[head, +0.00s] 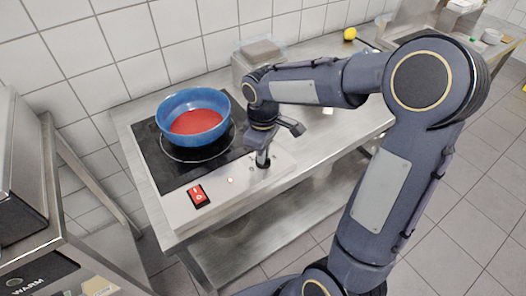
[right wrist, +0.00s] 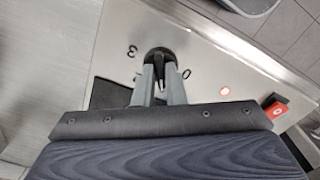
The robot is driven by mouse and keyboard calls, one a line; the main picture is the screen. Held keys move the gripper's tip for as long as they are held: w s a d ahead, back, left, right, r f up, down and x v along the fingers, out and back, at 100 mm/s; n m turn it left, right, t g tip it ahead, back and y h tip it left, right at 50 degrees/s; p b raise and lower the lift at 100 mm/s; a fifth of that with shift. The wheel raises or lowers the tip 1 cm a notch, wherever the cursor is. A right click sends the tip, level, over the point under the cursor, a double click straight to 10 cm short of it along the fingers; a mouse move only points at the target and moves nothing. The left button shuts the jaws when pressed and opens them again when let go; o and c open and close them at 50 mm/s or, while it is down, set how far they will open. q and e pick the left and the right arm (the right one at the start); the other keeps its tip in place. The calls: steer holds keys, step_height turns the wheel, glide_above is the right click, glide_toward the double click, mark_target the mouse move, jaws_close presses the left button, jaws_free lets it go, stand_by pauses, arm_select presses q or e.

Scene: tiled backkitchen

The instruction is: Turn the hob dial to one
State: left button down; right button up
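The black hob dial (right wrist: 159,52) sits on the pale front panel of the hob. In the right wrist view the numeral 3 shows left of it and 0 to its lower right; other marks are hidden. My right gripper (right wrist: 160,76) points down at the dial, its two fingers on either side of the dial's raised grip and seemingly touching it. In the head view the right gripper (head: 263,155) stands over the dial (head: 263,162), which is partly covered. A small red light (head: 230,180) glows beside the dial. My left gripper is not in view.
A blue pot (head: 194,117) with red contents stands on the black hob plate (head: 170,171). A red switch (head: 198,195) sits on the panel. A grey box (head: 258,58) stands behind, and a yellow fruit (head: 350,34) lies farther back. The steel counter (head: 345,128) is clear to the right.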

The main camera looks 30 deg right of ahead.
steer(key=o, duration=0.4)
step_height(320, 180, up, 8)
steer(key=shift+f+p, duration=0.2)
steer(key=shift+p, duration=0.2)
steer(key=shift+r, duration=0.1)
steer(key=shift+s+r, duration=0.1)
steer(key=s+a+m+t+y+p, duration=0.1)
steer(key=s+m+t, duration=0.1)
steer(key=s, duration=0.4)
steer(key=s+a+r+m+t+y+p, duration=0.1)
steer(key=s+m, duration=0.2)
steer(key=s, duration=0.3)
steer(key=s+a+m+t+y+p, duration=0.1)
steer(key=s+a+m+t, duration=0.1)
steer(key=s, duration=0.3)
steer(key=shift+s+r+m+t+y, duration=0.3)
steer(key=shift+s+m+y, duration=0.1)
steer(key=shift+m, duration=0.3)
